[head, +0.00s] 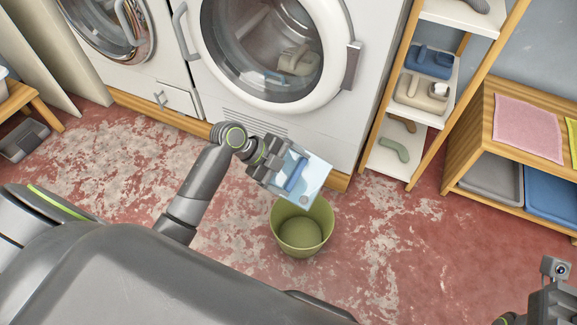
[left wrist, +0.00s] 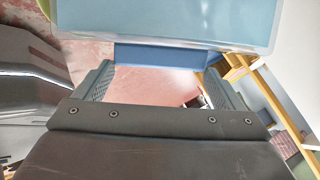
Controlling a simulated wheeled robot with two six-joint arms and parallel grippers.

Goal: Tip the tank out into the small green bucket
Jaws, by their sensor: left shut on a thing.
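The tank (head: 313,172) is a pale blue, see-through box with a blue handle (head: 297,174). My left gripper (head: 282,168) is shut on it by the handle and holds it above the far rim of the small green bucket (head: 302,243). In the left wrist view the tank (left wrist: 170,22) fills the top, with its handle (left wrist: 160,56) at the fingertips. I cannot tell how far the tank is tilted or whether it holds water. The bucket stands upright on the floor, and no water is clear inside. My right gripper (head: 552,290) shows partly at the lower right corner.
Washing machines (head: 285,45) stand behind the bucket. A narrow shelf (head: 405,150) with several small items stands to their right. A wooden bench (head: 465,135) with a pink cloth (head: 528,125) and trays is at the right. The floor around the bucket is clear.

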